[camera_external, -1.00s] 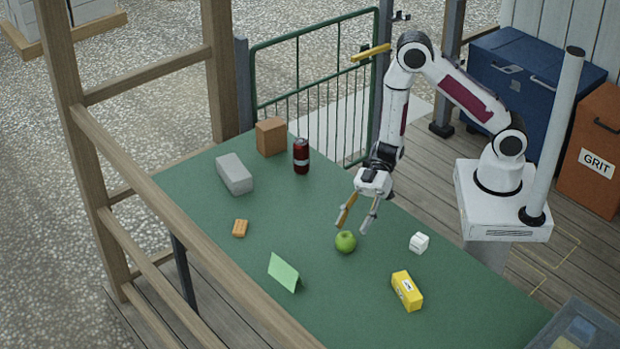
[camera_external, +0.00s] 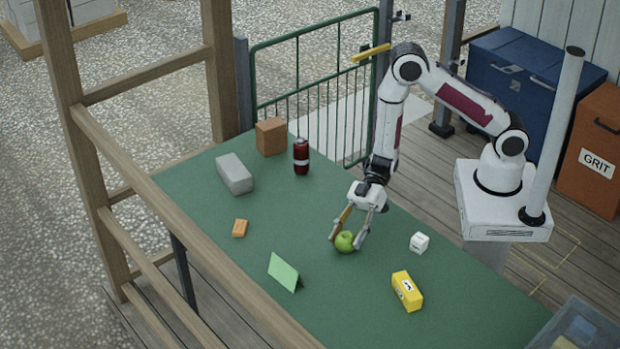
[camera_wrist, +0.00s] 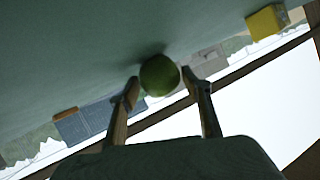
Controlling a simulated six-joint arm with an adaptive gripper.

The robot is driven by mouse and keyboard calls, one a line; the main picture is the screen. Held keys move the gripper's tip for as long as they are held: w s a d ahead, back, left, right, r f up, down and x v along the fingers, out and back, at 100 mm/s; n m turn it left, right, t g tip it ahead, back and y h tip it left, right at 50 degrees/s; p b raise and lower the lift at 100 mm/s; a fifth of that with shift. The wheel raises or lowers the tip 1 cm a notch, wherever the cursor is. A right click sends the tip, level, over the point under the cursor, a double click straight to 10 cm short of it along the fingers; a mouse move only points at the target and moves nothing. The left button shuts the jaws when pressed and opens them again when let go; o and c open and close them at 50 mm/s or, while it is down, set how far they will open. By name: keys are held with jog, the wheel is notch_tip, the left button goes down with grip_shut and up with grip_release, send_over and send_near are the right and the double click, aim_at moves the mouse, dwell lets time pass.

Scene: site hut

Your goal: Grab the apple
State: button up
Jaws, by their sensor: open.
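The green apple (camera_external: 345,241) rests on the green table top (camera_external: 300,210), right of its middle line. My gripper (camera_external: 347,240) is low over the table with its two fingers spread, one on each side of the apple. In the wrist view the apple (camera_wrist: 160,75) sits at the fingertips, between the left and right fingers of my gripper (camera_wrist: 159,82). A small gap shows on the right side; whether the left finger touches it, I cannot tell. The fingers are open.
Near the apple are a white cube (camera_external: 419,243), a yellow box (camera_external: 407,291) and a folded green card (camera_external: 284,272).

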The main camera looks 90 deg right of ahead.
jog(key=shift+x, duration=1.15)
jog(key=c, duration=1)
